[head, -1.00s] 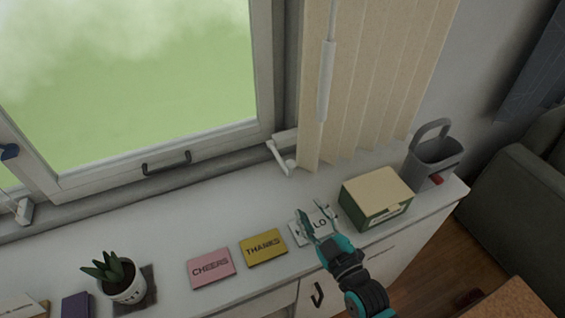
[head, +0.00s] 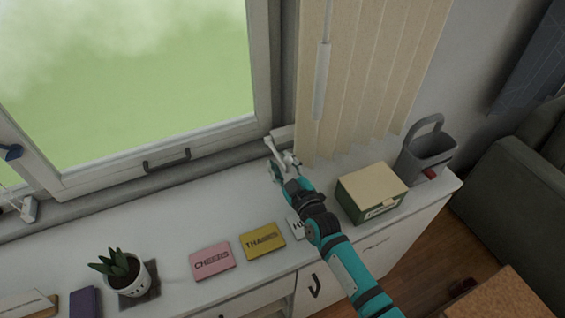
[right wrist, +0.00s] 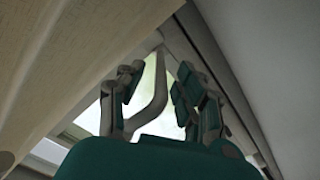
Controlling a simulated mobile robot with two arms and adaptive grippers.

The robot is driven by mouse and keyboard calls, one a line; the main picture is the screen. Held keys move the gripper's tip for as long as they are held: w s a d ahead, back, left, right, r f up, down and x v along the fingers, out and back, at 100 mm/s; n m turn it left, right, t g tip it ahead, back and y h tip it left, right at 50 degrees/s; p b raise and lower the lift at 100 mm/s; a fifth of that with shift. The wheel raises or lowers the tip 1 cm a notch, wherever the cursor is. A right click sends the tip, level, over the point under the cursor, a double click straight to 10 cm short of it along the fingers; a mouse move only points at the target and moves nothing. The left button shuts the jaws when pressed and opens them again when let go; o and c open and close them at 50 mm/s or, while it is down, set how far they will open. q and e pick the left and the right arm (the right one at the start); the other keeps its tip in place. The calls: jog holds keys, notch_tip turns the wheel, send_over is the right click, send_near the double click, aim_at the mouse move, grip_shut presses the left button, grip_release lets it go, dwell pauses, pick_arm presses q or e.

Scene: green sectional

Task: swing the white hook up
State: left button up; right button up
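The white hook (head: 272,148) is at the lower right corner of the window frame, just left of the blinds. It slants down toward the sill, and its lower end is partly hidden by my right gripper (head: 281,169). In the right wrist view the hook (right wrist: 152,98) shows as a pale bent bar between the two fingers of my right gripper (right wrist: 155,92). The fingers are apart, with a gap to the finger on the right. I cannot tell whether the left finger touches the hook. My left gripper is not in view.
Vertical blinds (head: 365,85) hang close to the right of the hook. A green box (head: 371,193) and a grey container (head: 425,152) stand on the white counter at the right. Cards and a potted plant (head: 120,270) are along the front. The counter's middle is clear.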

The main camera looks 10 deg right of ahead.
grip_shut()
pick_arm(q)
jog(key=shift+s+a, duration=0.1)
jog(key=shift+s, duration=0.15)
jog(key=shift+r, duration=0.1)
